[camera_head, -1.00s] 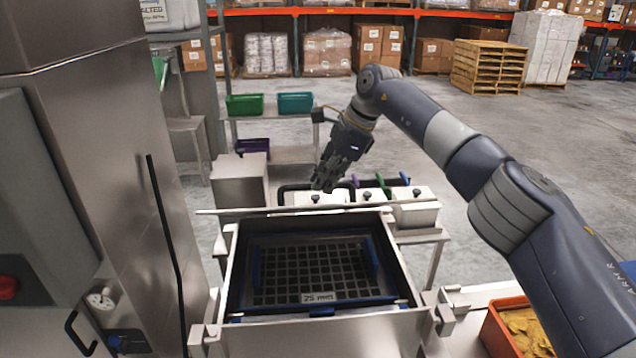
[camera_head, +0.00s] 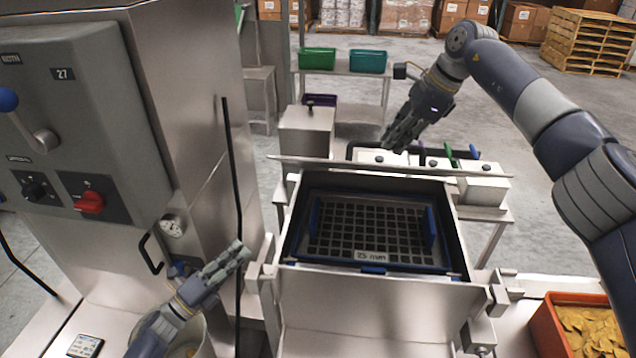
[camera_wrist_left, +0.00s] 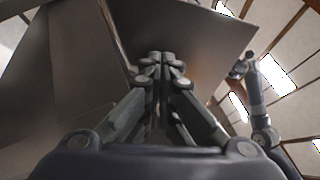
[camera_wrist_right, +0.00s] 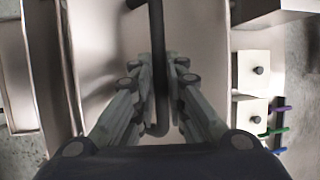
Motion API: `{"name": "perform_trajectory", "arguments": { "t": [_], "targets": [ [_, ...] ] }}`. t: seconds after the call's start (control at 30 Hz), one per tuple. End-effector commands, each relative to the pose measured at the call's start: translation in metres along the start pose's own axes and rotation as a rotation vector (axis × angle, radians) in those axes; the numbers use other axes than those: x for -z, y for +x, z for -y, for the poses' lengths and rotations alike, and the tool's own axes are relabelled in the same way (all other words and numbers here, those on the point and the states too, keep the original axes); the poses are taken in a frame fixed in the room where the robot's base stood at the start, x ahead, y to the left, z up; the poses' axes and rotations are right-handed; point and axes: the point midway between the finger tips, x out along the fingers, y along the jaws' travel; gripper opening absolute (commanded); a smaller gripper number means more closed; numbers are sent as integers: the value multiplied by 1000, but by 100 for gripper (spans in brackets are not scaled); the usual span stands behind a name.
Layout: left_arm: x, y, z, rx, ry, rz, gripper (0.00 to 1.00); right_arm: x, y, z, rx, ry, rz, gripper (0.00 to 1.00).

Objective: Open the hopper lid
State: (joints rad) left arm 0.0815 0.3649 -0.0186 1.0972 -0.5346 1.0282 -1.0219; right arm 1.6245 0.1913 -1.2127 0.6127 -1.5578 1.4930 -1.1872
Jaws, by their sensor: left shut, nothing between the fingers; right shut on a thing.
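The hopper (camera_head: 375,300) is an open steel box with a dark mesh grate (camera_head: 365,228) inside, marked 25 mm. Its steel lid (camera_head: 330,165) shows nearly edge-on, standing up along the back rim. A black handle (camera_head: 352,147) is on the lid's far side. My right gripper (camera_head: 390,146) is behind the lid, and in the right wrist view the handle (camera_wrist_right: 158,30) runs between its closed fingers. My left gripper (camera_head: 243,250) is shut and empty, left of the hopper's front corner, apart from the lid.
A steel cabinet with a control panel (camera_head: 75,125) and red knob stands at the left. White lidded bins (camera_head: 482,185) stand behind the hopper. An orange crate (camera_head: 548,338) of yellow chips is at the lower right. A bucket (camera_head: 204,338) is below my left arm.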

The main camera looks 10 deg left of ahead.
Motion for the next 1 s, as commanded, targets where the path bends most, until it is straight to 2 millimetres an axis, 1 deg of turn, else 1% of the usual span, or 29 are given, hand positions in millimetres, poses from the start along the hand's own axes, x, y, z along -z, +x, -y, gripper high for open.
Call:
{"name": "perform_trajectory", "arguments": {
  "t": [0.03,0.07,0.1,0.2,0.3,0.4,0.53,0.8,1.0],
  "targets": [
    [11,30,30,98,53,-41,0,4,5,0,2,4,-8,0],
    [16,42,45,144,78,-58,0,4,5,0,2,3,-8,0],
    [22,58,64,204,109,-77,0,4,5,0,2,3,-8,0],
    [36,85,104,322,171,-113,0,4,5,0,2,3,-8,0],
    [46,100,130,399,212,-134,0,4,5,0,2,4,-8,0],
    [50,109,143,435,231,-143,0,4,5,0,2,4,-8,0],
    [54,122,152,447,235,-146,0,4,5,0,2,4,-8,0],
    [63,166,171,445,233,-144,0,4,5,0,2,4,-8,0],
    [68,190,181,442,233,-144,0,4,5,0,2,4,-8,0]
  ]
}}
